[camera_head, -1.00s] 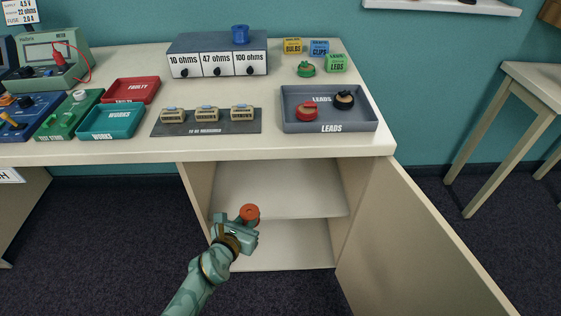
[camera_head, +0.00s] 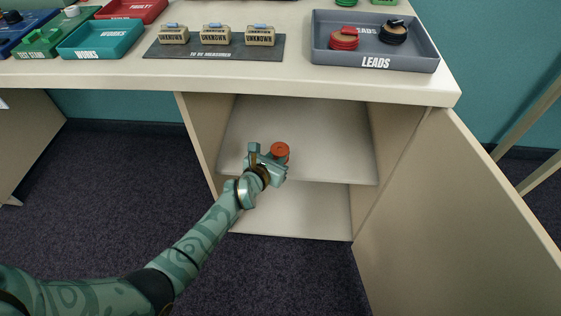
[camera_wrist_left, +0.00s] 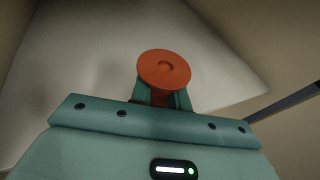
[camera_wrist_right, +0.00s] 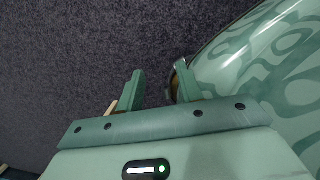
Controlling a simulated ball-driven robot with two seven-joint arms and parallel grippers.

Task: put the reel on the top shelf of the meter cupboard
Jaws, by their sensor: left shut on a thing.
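An orange-red reel (camera_head: 280,152) is held in my left gripper (camera_head: 268,160), at the open front of the meter cupboard. The reel also shows in the left wrist view (camera_wrist_left: 164,70), between the shut fingers, with its round flange facing the camera. Behind it is the pale top shelf (camera_head: 325,140) of the cupboard, whose bare surface shows around the reel. I cannot tell whether the reel touches the shelf. My right gripper (camera_wrist_right: 157,90) shows only in its own wrist view, with fingers apart and nothing between them, over dark carpet.
The cupboard door (camera_head: 450,220) stands open on the right. A lower shelf space (camera_head: 310,208) is below and looks empty. The worktop edge (camera_head: 280,88) overhangs the opening.

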